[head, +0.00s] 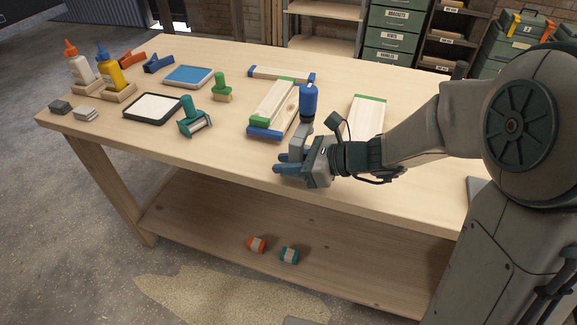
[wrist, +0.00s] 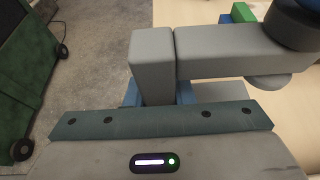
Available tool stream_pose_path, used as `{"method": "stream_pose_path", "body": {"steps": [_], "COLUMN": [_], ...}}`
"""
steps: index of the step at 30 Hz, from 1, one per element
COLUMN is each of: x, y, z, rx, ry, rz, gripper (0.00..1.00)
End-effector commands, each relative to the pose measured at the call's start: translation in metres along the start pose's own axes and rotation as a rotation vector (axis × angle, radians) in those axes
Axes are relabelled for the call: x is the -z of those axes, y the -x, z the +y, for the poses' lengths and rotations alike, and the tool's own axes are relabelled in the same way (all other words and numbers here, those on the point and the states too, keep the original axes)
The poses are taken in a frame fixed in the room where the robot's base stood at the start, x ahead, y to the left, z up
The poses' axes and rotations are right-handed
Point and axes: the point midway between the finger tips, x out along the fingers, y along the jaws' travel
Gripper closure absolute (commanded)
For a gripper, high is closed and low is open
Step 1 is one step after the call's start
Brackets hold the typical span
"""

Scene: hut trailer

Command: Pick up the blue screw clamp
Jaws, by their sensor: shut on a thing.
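The blue screw clamp stands at the table's front edge, with its blue handle (head: 308,98) up and its grey frame below. In the wrist view, its grey frame (wrist: 225,52) fills the upper middle, and the dark handle is cut off at top right. My gripper (head: 283,163) is shut on the grey frame, with blue fingers on both sides of it. The fingers also show low in the wrist view (wrist: 157,94), partly hidden. I cannot tell whether the clamp touches the table.
Boards with green and blue ends (head: 273,103) lie just behind the clamp, and another board (head: 366,115) lies to the right. A green clamp (head: 194,118), trays (head: 152,108) and glue bottles (head: 109,72) are at left.

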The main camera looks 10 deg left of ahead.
Motion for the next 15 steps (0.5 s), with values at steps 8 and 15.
{"method": "stream_pose_path", "body": {"steps": [8,15], "x": [-0.021,-0.029], "y": [0.033,0.084], "z": [0.003,0.012], "rx": [0.005,0.008], "ry": [0.004,0.005], "rz": [-0.002,-0.003], "gripper": [1.0,1.0]}}
